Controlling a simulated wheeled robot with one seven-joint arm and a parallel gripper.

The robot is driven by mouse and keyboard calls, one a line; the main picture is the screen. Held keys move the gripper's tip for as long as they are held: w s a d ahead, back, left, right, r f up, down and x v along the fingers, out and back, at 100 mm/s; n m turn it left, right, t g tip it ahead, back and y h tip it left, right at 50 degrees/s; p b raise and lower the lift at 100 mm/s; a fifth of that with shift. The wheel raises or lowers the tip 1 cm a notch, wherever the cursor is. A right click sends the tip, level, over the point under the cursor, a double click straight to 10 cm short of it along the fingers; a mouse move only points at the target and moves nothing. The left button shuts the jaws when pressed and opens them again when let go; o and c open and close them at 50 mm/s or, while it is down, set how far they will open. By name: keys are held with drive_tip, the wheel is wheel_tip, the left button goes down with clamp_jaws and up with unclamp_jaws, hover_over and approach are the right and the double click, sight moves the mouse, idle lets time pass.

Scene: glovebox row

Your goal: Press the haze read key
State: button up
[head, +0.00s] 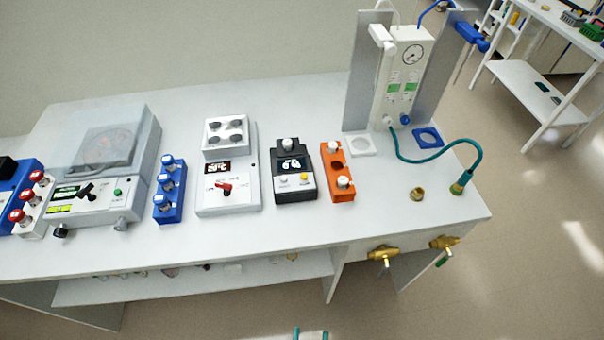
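A dark meter (294,172) stands on the white bench near the middle of the head view. It has a small lit display, a white-capped vial on top, and two keys on its lower face. One key is white (283,178) and the other is yellow (304,177). Their labels are too small to read, so I cannot tell which is the haze read key. My gripper (311,334) shows only in part at the bottom edge, with two teal tips apart. It is in front of the bench, well away from the meter, with nothing seen between the tips.
An orange vial rack (337,188) stands close right of the meter, and a white instrument (228,192) with a red knob stands left. A blue rack (168,190) is farther left. A teal hose (442,146) arches at the right. Brass valves (383,254) project from the front edge.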

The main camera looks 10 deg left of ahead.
idle(0.3)
clamp_jaws()
drive_tip(key=shift+w, duration=0.1)
idle(0.6)
idle(0.9)
